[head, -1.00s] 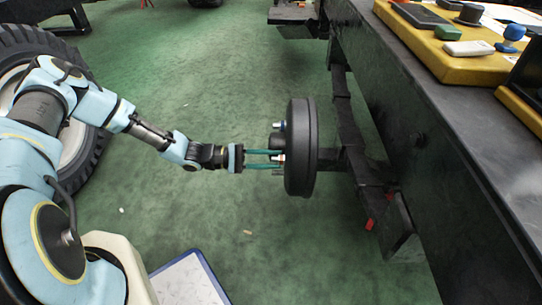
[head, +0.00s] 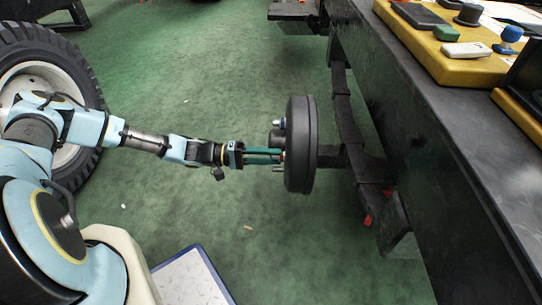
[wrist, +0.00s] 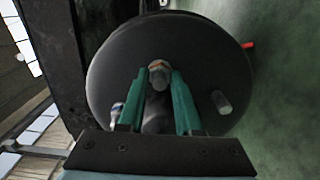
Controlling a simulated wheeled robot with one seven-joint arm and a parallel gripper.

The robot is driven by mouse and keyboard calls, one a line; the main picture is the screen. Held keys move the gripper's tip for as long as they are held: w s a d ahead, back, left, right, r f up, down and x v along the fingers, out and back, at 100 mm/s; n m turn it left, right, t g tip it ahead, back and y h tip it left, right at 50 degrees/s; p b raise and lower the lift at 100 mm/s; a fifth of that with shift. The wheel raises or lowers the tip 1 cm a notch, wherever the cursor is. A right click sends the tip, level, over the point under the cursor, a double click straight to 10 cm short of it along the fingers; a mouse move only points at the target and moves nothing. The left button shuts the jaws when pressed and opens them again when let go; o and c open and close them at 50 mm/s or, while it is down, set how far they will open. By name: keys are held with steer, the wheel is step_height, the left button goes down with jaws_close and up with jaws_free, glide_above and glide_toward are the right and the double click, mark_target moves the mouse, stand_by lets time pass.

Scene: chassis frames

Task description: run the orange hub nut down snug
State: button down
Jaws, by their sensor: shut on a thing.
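The dark round hub (head: 301,145) stands upright beside the chassis, its studded face toward my arm. My gripper (head: 281,155) reaches it level from the left, its green fingers at the face. In the wrist view my gripper (wrist: 160,76) is shut on the orange nut (wrist: 158,65), which sits on a stud at the hub face (wrist: 110,60). Only a little orange shows, between the fingertips. Whether the nut touches the face cannot be told.
A bare stud (wrist: 222,102) sticks out to the right of the fingers, and another stud with a bluish tip (wrist: 116,112) lies left. The chassis rail (head: 420,130) runs along the right. A wheel (head: 50,85) stands at left. Green floor between is mostly clear.

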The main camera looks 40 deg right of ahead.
steer(key=shift+w+f, duration=0.1)
steer(key=shift+w, duration=0.05)
steer(key=c, duration=0.9)
jaws_free()
steer(key=shift+o, duration=0.2)
steer(key=p+v, duration=0.1)
steer(key=v, duration=1)
